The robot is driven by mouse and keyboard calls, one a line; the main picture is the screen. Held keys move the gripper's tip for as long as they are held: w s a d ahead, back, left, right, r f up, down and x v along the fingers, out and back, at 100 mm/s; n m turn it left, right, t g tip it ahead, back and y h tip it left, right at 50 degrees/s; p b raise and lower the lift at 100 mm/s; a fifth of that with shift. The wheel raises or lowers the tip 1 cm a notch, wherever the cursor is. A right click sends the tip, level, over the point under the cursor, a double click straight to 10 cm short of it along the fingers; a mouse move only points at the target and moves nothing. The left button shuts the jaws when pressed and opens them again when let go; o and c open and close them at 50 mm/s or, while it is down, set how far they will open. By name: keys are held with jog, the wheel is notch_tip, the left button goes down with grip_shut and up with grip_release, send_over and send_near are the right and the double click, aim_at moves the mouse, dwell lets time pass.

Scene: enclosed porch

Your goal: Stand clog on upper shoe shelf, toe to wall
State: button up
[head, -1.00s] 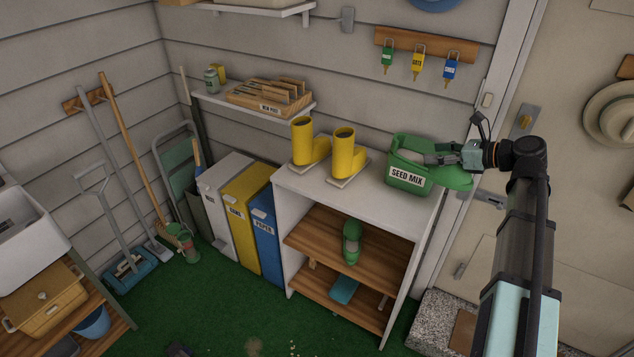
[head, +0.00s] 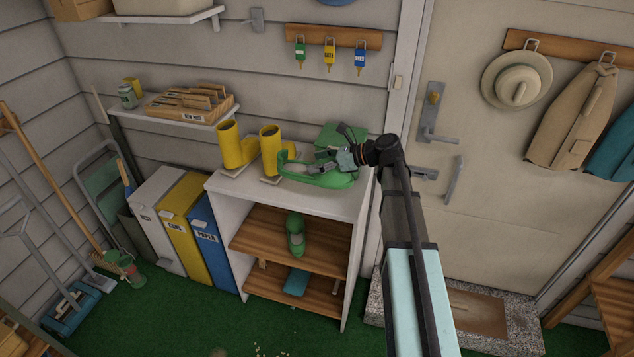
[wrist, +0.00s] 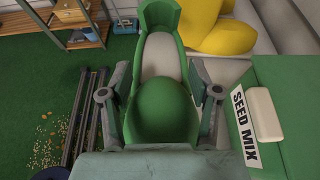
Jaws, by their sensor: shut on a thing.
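My gripper (head: 345,165) is shut on a green clog (head: 318,178) with a pale insole. The clog is level above the white top of the shoe unit, its heel end to the left and its toe to the right by my gripper. In the wrist view the fingers grip both sides of the clog (wrist: 165,105) near the toe, its heel pointing away. The wooden upper shelf (head: 258,233) is below the white top. A second green clog (head: 296,238) is on that shelf, near the middle. Free board shows on both sides of it.
Yellow boots (head: 232,150) stand on the unit's top (head: 235,185), left of and close to the held clog. The green seed mix bin (head: 328,138) is behind my gripper. The lower shelf (head: 322,298) holds a blue item (head: 297,282). Green floor lies in front.

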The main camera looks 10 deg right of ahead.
aim_at(351, 179)
jog(key=shift+f+p, duration=0.7)
jog(key=shift+f, duration=3.8)
jog(key=shift+f, duration=0.1)
jog(key=o, duration=1.4)
jog(key=b+v, duration=0.2)
jog(key=v, duration=0.8)
jog(key=shift+s+d, duration=0.15)
jog(key=shift+d, duration=0.1)
jog(key=shift+s+d+r, duration=0.15)
jog(key=shift+d+r, duration=0.1)
jog(key=shift+d, duration=0.05)
jog(key=shift+c, duration=0.3)
jog(key=shift+s+d+r, duration=0.15)
jog(key=shift+d+r, duration=0.05)
jog(key=shift+d, duration=0.1)
jog(key=c, duration=1)
